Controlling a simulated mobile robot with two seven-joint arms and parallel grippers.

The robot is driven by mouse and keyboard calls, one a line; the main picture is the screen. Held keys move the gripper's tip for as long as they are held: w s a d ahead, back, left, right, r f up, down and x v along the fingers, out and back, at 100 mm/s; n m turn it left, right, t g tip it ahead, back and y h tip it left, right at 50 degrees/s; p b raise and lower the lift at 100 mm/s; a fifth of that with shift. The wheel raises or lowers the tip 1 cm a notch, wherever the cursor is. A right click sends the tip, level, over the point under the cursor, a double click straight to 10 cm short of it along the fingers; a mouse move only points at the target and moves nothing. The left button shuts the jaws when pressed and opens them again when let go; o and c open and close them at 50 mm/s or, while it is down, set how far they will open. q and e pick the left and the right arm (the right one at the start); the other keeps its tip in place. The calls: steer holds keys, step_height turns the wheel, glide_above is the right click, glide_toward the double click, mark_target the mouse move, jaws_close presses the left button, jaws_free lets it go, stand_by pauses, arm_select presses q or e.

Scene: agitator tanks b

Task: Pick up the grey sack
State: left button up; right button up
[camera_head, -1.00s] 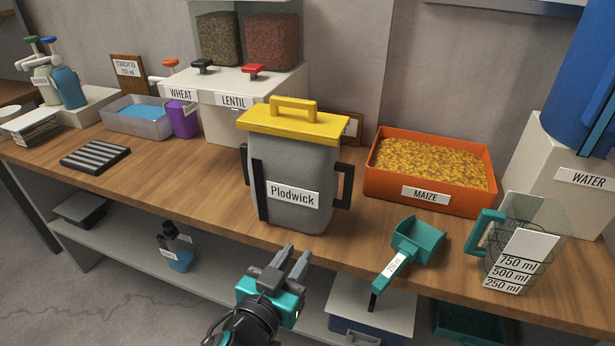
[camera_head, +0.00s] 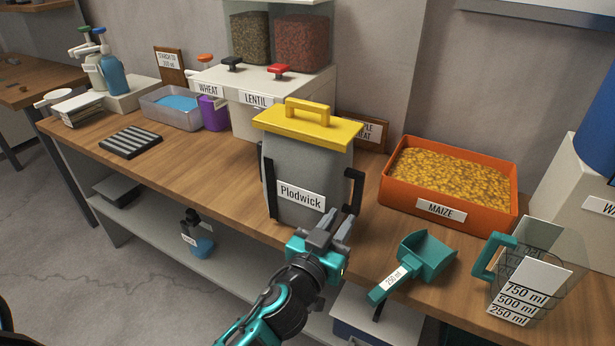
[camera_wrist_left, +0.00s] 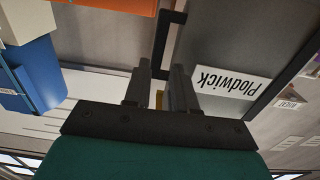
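The grey container (camera_head: 310,175) labelled Plodwick stands upright on the wooden bench, with a yellow lid (camera_head: 308,127) and a black handle on each side. It is the only thing here that could match the grey sack; it looks rigid. My left gripper (camera_head: 338,222) is in front of its lower right side, below the right handle (camera_head: 353,190). In the left wrist view the gripper (camera_wrist_left: 158,85) has its fingers apart with nothing between them. The handle (camera_wrist_left: 170,45) shows beyond the fingertips, beside the grey wall (camera_wrist_left: 225,45). I cannot tell whether they touch. My right gripper is not in view.
An orange maize tray (camera_head: 450,210) stands to the right, a teal scoop (camera_head: 425,255) and a clear measuring jug (camera_head: 535,262) nearer the front edge. The wheat and lentil dispenser (camera_head: 255,85) stands behind. Bench left of the container (camera_head: 200,160) is clear.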

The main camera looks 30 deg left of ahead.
mark_target(356, 197)
arm_select(q)
steer(key=shift+w+d+p, duration=0.2)
steer(key=shift+w+p, duration=0.15)
steer(key=shift+w, duration=3.1)
jaws_close()
